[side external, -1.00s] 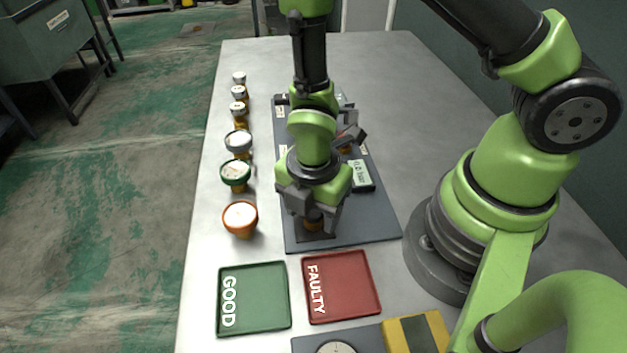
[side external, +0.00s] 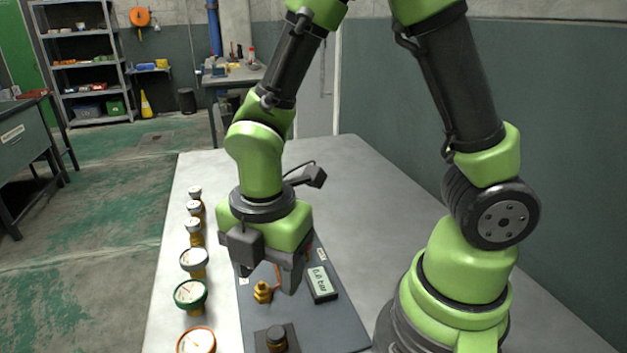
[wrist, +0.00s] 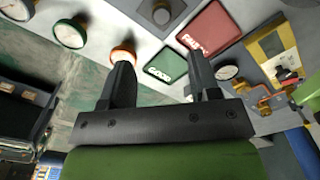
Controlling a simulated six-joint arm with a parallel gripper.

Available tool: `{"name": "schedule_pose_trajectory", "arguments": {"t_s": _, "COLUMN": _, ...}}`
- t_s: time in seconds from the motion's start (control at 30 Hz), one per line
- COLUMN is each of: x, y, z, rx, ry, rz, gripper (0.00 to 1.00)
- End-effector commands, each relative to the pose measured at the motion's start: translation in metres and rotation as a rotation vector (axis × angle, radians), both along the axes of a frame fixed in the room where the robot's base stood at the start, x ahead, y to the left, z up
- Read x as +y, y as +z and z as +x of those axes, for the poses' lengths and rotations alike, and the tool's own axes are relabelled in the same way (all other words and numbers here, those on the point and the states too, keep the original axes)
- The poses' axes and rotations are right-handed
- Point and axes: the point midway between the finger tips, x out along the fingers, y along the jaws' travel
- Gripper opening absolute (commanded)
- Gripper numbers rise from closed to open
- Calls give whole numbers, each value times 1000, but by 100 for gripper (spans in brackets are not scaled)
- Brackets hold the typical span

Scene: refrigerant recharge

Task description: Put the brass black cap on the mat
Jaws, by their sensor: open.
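The brass black cap (side external: 277,338) sits upright on a small dark square mat (side external: 261,333) at the near end of the grey board. In the wrist view, the cap (wrist: 162,15) shows at the top edge on the dark mat, partly cut off. My gripper (side external: 268,273) is open and empty, raised behind the cap and apart from it. Its two spread fingers (wrist: 158,65) show in the wrist view with nothing between them.
A brass fitting (side external: 263,292) stands on the board (side external: 335,328) close to my fingers, beside a digital gauge (side external: 321,284). Several dial gauges (side external: 190,294) line the left. Green (wrist: 165,66) and red (wrist: 209,36) trays show in the wrist view.

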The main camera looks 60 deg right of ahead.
Motion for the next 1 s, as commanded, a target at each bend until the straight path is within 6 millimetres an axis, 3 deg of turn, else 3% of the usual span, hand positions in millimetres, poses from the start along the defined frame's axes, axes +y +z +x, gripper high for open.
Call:
{"name": "schedule_pose_trajectory", "arguments": {"t_s": 0.13, "x": -11, "y": 35, "z": 3, "rx": -79, "ry": -290, "rz": 62, "gripper": 57}}
{"name": "schedule_pose_trajectory", "arguments": {"t_s": 0.27, "x": -29, "y": 81, "z": -4, "rx": -165, "ry": -728, "rz": 181, "gripper": 57}}
{"name": "schedule_pose_trajectory", "arguments": {"t_s": 0.4, "x": -47, "y": 124, "z": -23, "rx": -224, "ry": -1203, "rz": 357, "gripper": 57}}
{"name": "schedule_pose_trajectory", "arguments": {"t_s": 0.6, "x": -60, "y": 158, "z": -54, "rx": -236, "ry": -1705, "rz": 611, "gripper": 57}}
{"name": "schedule_pose_trajectory", "arguments": {"t_s": 0.8, "x": -63, "y": 168, "z": -69, "rx": -213, "ry": -1907, "rz": 736, "gripper": 57}}
{"name": "schedule_pose_trajectory", "arguments": {"t_s": 1.0, "x": -63, "y": 168, "z": -70, "rx": -208, "ry": -1924, "rz": 745, "gripper": 57}}
